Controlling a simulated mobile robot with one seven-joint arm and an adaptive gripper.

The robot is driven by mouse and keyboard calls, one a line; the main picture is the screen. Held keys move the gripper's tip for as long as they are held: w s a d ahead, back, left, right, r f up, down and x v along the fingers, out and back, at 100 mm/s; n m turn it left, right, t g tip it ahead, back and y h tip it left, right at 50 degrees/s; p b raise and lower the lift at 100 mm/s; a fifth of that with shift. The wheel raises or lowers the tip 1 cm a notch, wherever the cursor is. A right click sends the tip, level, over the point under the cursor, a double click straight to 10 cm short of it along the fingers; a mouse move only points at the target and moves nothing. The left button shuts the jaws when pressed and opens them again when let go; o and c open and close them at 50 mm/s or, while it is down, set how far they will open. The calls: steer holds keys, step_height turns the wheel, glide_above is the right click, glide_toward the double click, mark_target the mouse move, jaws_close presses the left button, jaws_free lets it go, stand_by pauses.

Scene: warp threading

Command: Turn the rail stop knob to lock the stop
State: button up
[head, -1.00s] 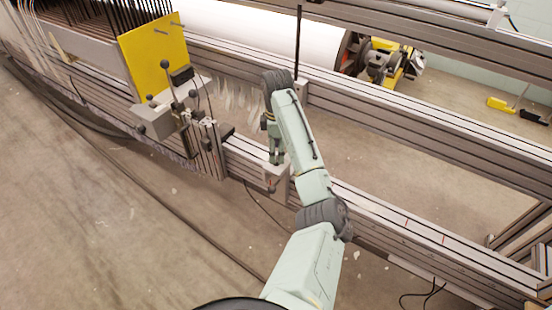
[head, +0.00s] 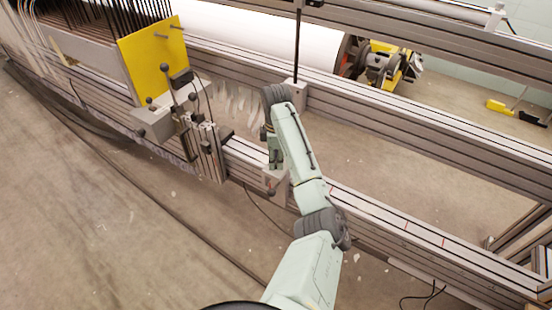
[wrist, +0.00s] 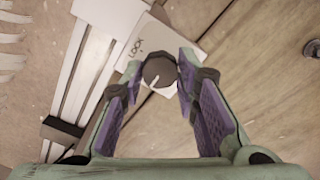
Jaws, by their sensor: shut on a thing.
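The rail stop knob (wrist: 160,72) is a dark round knob with a white pointer line, seen in the wrist view between my gripper's fingertips. My gripper (wrist: 158,82) is closed around it, a finger on each side. The pointer line slants toward the lower left. The stop's pale plate (wrist: 112,18) bears the word LOCK, just above and left of the knob. In the head view my gripper (head: 273,162) reaches down at the grey stop block (head: 270,182) on the front rail. The knob itself is hidden there.
The front rail (head: 400,224) runs on to the lower right. A carriage with black-knobbed levers (head: 185,118) and a yellow plate (head: 155,58) stands to the left. A thin black upright rod (head: 298,45) rises close behind my arm.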

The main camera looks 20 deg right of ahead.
steer(key=c, duration=0.5)
steer(key=shift+o, duration=0.2)
steer(key=shift+r+m+p, duration=0.1)
steer(key=shift+m+p, duration=0.2)
steer(key=shift+p, duration=0.25)
steer(key=shift+a+r+m+p, duration=0.1)
steer(key=shift+m+p, duration=0.9)
steer(key=shift+p, duration=0.15)
steer(key=m+p, duration=0.4)
steer(key=shift+m, duration=0.3)
steer(key=m+p, duration=0.3)
steer(key=m, duration=0.1)
steer(key=shift+m+p, duration=0.3)
steer(key=m+p, duration=0.1)
steer(key=m, duration=0.1)
steer(key=m+p, duration=0.1)
steer(key=m, duration=0.1)
steer(key=shift+f+m, duration=0.2)
steer(key=shift+m, duration=0.2)
